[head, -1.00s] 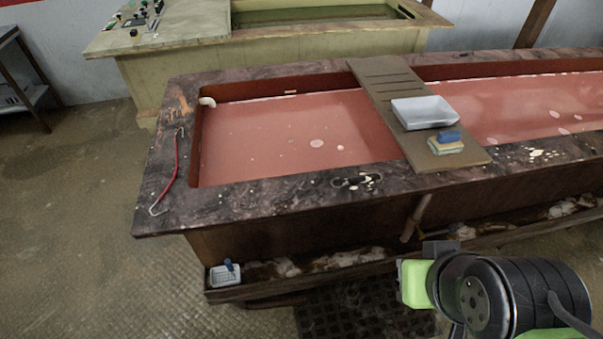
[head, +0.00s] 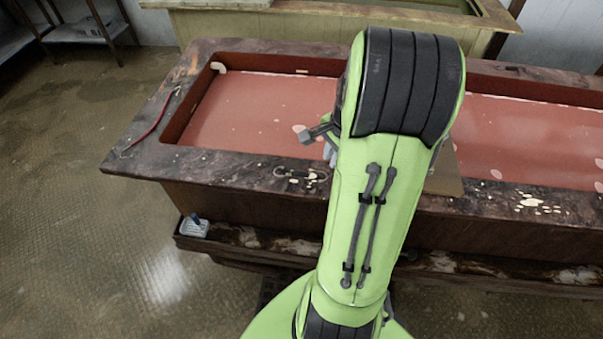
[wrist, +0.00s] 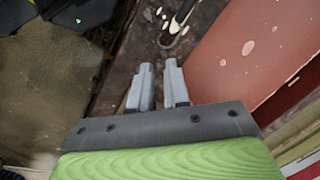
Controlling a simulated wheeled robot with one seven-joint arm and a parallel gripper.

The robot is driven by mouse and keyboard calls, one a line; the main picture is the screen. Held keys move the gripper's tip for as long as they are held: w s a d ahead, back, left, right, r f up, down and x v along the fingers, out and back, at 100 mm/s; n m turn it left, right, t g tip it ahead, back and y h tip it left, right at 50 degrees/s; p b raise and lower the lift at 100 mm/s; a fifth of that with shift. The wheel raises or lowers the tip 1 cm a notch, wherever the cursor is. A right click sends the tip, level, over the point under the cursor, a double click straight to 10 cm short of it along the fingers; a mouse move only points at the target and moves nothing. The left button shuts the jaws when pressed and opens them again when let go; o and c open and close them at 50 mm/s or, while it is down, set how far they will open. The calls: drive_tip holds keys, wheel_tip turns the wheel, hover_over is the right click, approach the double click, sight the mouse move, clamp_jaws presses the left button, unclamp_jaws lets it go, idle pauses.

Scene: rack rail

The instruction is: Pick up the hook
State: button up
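A long, thin red hook (head: 152,122) with bent, pale metal ends lies on the left rim of the tank. My gripper shows in the wrist view (wrist: 159,66) with two grey fingers a narrow gap apart and nothing between them. In the head view my arm covers most of the gripper, over the front side of the tank, well to the right of the red hook. A dark, loop-like item (head: 302,174) lies on the tank's front rim; it also shows beyond the fingertips in the wrist view (wrist: 174,27). The red hook cannot be made out there.
The tank (head: 235,167) has a dark, stained rim and reddish liquid. My arm hides most of a board (head: 446,180) across it. A small basket (head: 194,228) with a blue item stands on a low ledge. A yellowish tank (head: 225,30) stands behind. Floor at left is clear.

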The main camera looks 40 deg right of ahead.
sight(322, 180)
drive_tip(key=f, duration=0.3)
drive_tip(key=w+f+b, duration=0.1)
drive_tip(key=f, duration=0.2)
drive_tip(key=w+f, duration=0.1)
drive_tip(key=f, duration=0.2)
drive_tip(key=shift+a+f+b, duration=0.2)
drive_tip(key=shift+f+b, duration=0.1)
drive_tip(key=shift+f, duration=0.05)
drive_tip(key=shift+a, duration=0.1)
drive_tip(key=shift+c, duration=0.3)
clamp_jaws()
